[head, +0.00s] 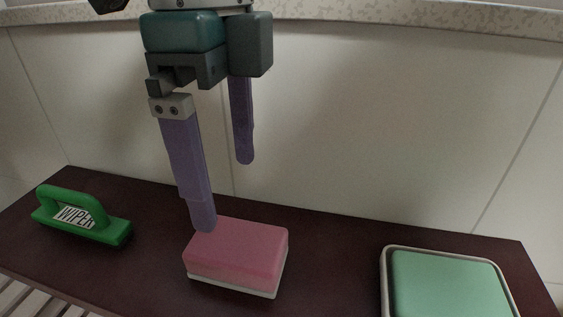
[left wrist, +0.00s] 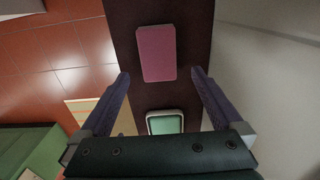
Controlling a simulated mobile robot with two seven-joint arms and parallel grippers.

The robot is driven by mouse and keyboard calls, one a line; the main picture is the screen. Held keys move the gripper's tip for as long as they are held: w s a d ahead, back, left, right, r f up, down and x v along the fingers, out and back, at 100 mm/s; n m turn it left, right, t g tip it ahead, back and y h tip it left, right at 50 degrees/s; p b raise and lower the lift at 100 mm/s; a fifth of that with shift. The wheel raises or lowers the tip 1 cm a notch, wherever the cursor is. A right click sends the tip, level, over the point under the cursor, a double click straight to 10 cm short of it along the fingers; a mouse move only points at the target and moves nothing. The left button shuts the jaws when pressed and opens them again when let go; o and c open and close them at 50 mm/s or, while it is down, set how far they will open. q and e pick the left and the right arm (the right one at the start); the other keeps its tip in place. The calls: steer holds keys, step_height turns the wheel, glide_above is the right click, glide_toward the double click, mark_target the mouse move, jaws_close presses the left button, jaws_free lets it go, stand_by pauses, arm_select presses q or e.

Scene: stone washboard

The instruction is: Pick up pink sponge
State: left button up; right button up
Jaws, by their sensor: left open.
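The pink sponge (head: 238,255) is a block with a pale bottom layer, lying flat on the dark brown board in the head view. In the left wrist view the sponge (left wrist: 156,53) is ahead of the fingertips, between their lines. My left gripper (head: 225,195) is open and empty, its two purple fingers pointing down above the sponge. The nearer finger's tip overlaps the sponge's back left corner in the picture; I cannot tell if it touches. The left wrist view shows both fingers (left wrist: 160,73) spread wide. My right gripper is not in view.
A green wiper (head: 82,217) lies on the board (head: 330,262) left of the sponge. A mint-green item in a pale-rimmed tray (head: 384,275) is to the right. A pale wall (head: 390,130) rises behind. The board between sponge and tray is clear.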

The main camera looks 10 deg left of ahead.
mark_target(233, 240)
arm_select(q)
steer(key=shift+w+a+f, duration=0.15)
steer(key=shift+w+f, duration=0.15)
steer(key=shift+f, duration=0.1)
steer(key=f, duration=0.3)
steer(key=shift+s+f, duration=0.3)
steer(key=shift+s, duration=0.05)
step_height(233, 240, down, 6)
steer(key=shift+s+r+b, duration=0.1)
steer(key=shift+s+b, duration=0.05)
steer(key=shift+b, duration=0.45)
steer(key=shift+c, duration=0.2)
steer(key=c, duration=1.1)
